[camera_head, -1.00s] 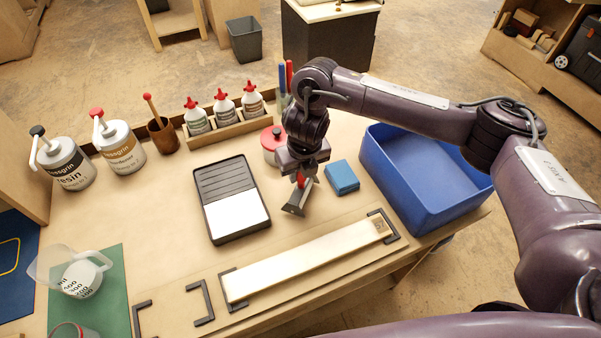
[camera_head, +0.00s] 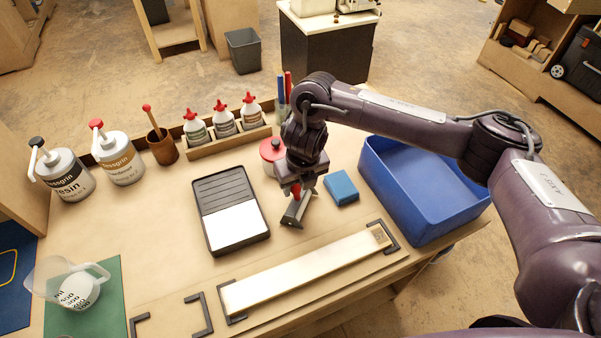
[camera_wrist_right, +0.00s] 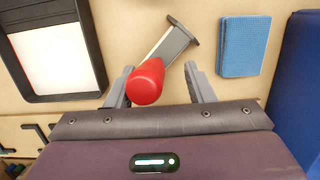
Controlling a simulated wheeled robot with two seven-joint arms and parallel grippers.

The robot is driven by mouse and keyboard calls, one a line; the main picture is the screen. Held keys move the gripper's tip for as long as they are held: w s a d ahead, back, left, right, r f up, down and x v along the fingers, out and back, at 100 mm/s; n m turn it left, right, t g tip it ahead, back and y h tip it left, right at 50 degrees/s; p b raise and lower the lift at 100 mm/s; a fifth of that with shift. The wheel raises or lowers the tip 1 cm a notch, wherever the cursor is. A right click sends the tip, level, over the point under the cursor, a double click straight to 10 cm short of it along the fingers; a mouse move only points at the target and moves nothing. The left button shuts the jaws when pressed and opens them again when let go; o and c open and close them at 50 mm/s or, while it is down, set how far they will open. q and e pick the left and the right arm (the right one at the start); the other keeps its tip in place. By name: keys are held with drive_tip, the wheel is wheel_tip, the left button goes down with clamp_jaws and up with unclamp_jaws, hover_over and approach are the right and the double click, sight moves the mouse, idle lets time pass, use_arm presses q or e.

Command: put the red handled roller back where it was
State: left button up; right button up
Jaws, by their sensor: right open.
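The red-handled roller shows in the head view between the black tray and the blue sponge, with its grey head (camera_head: 296,212) low at the table. In the right wrist view its red handle (camera_wrist_right: 147,82) points up toward the camera, and its grey head (camera_wrist_right: 170,46) runs up and to the right. My right gripper (camera_wrist_right: 160,88) is open, with the handle between its fingers and close to the left one. It hides part of the handle in the head view, where the gripper (camera_head: 303,185) is above the head. My left gripper is not in view.
A black tray (camera_head: 203,215) with a white panel lies left of the roller. A blue sponge (camera_head: 341,187) and a blue bin (camera_head: 425,228) are to the right. A red-lidded pot (camera_head: 270,158) stands behind. A long pale strip (camera_head: 305,272) lies in front between black brackets.

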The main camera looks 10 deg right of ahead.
wheel_tip(320, 180, up, 12)
drive_tip(key=s, duration=0.2)
drive_tip(key=shift+d+p, duration=0.15)
drive_tip(key=shift+p, duration=0.15)
drive_tip(key=shift+f, duration=0.1)
